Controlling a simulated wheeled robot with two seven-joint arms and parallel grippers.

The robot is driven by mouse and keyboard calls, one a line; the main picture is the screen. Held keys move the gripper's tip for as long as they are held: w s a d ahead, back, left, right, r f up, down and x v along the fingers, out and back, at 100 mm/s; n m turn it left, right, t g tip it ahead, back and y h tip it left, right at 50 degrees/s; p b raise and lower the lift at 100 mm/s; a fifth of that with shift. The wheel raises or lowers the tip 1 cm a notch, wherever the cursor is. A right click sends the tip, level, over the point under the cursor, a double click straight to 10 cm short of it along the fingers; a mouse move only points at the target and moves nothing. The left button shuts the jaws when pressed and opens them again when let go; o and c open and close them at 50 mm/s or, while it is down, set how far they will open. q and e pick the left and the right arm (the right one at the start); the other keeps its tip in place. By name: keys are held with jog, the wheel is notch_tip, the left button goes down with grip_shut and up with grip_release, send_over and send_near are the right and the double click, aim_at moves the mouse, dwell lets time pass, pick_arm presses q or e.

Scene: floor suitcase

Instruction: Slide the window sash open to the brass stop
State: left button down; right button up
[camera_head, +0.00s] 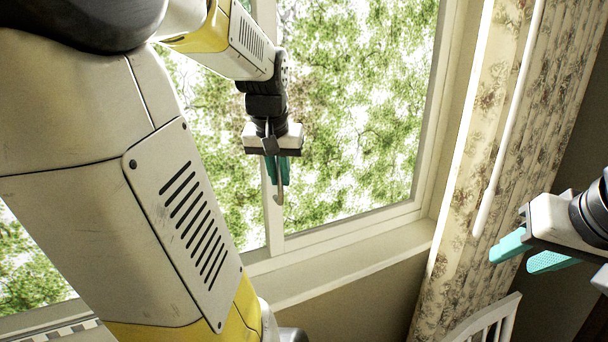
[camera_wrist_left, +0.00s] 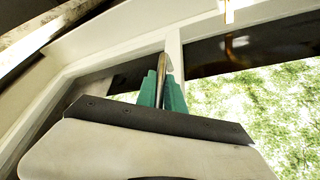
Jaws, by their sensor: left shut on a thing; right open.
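The window sash (camera_head: 276,232) shows as pale upright bars in the middle of the head view, with green foliage behind the glass. My left gripper (camera_head: 277,170) is at these bars, its teal fingers shut on a slim metal handle (camera_head: 279,198) whose hooked lower end shows below them. In the left wrist view the handle (camera_wrist_left: 161,66) stands between the fingertips (camera_wrist_left: 161,88), close to the pale sash bar (camera_wrist_left: 174,55). A small yellowish piece (camera_wrist_left: 229,10) sits on the frame there; I cannot tell if it is the brass stop. My right gripper (camera_head: 528,256) is open and empty at the right.
The window sill (camera_head: 340,268) runs below the glass. A flowered curtain (camera_head: 475,230) hangs right of the window, between it and my right gripper. A white slatted chair back (camera_head: 490,322) stands at the bottom right. My own arm covers much of the left side.

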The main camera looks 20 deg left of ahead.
pick_arm(q)
jog(key=s+a, duration=0.8)
jog(key=s, duration=0.1)
jog(key=shift+s+a, duration=0.15)
jog(key=c, duration=1.5)
grip_release()
jog(key=shift+o, duration=0.2)
jog(key=shift+r, duration=0.15)
jog(key=v, duration=0.7)
jog(key=shift+s+r, duration=0.25)
